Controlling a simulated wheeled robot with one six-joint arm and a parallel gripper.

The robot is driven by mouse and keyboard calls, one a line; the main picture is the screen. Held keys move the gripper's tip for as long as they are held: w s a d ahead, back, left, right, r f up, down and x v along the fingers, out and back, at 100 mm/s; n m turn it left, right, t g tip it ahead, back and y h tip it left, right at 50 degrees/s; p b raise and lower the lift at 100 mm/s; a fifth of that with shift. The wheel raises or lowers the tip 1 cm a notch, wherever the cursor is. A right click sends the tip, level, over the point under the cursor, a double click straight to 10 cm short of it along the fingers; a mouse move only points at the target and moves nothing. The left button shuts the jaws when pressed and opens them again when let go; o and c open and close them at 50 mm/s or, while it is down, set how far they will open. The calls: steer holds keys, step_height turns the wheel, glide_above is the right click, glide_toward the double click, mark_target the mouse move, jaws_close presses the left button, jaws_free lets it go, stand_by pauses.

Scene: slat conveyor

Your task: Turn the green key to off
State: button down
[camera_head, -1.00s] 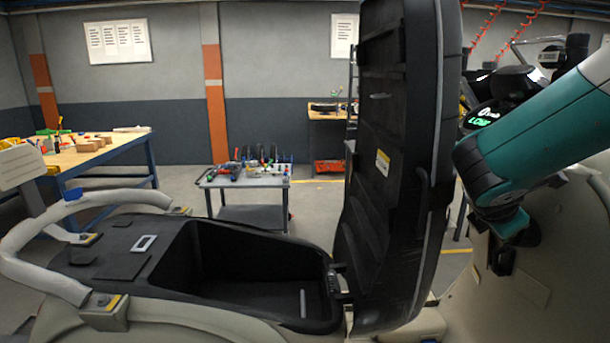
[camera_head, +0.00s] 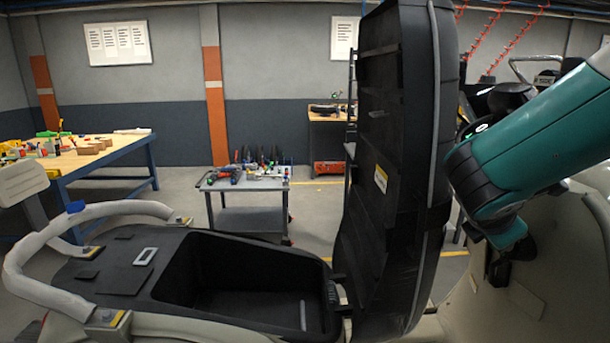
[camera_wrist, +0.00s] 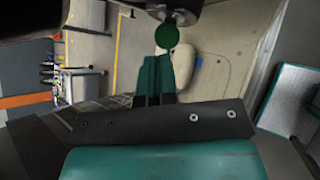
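The green key (camera_wrist: 167,36) shows as a round green head near the top middle of the wrist view, just under a dark part of the machine. I cannot make out its turn position. My gripper (camera_wrist: 158,60) has its teal fingers side by side, close together, with their tips just below the key in the picture. I cannot tell whether they touch it. The key is not visible in the head view, where my teal arm reaches down at the right beside the pale body panel (camera_head: 570,250).
A tall black raised lid (camera_head: 390,180) stands left of my arm. An open black bin (camera_head: 185,275) and a pale curved handle (camera_head: 40,245) lie left of it. A grey tool cart (camera_head: 245,187) and a workbench (camera_head: 110,150) stand behind on open floor.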

steer(key=p+v, duration=0.2)
steer(key=v, duration=0.1)
steer(key=shift+s+r, duration=0.2)
steer(key=shift+r, duration=0.15)
steer(key=s+a+f+m+g+y+b, duration=0.2)
steer(key=s+a+f+m+y+b, duration=0.2)
steer(key=s+a, duration=0.3)
steer(key=s+a+f+m+g+y+b, duration=0.3)
steer(key=s+a+m+y, duration=0.3)
steer(key=s, duration=0.5)
steer(key=shift+a+f+m+b, duration=0.45)
steer(key=shift+a+f+m, duration=0.2)
steer(key=shift+a, duration=0.3)
steer(key=c, duration=1.4)
jaws_free()
steer(key=s, duration=0.2)
steer(key=s+a+m+g+y, duration=0.1)
steer(key=s+a+g+b, duration=0.1)
steer(key=s, duration=0.1)
steer(key=shift+s+a+r+m+y, duration=0.2)
steer(key=shift+s+r+m+y, duration=0.1)
steer(key=shift+m, duration=0.05)
steer(key=shift+c, duration=0.2)
steer(key=o, duration=0.4)
steer(key=shift+s+a+r, duration=0.1)
steer(key=shift+s, duration=0.1)
steer(key=shift+c, duration=0.2)
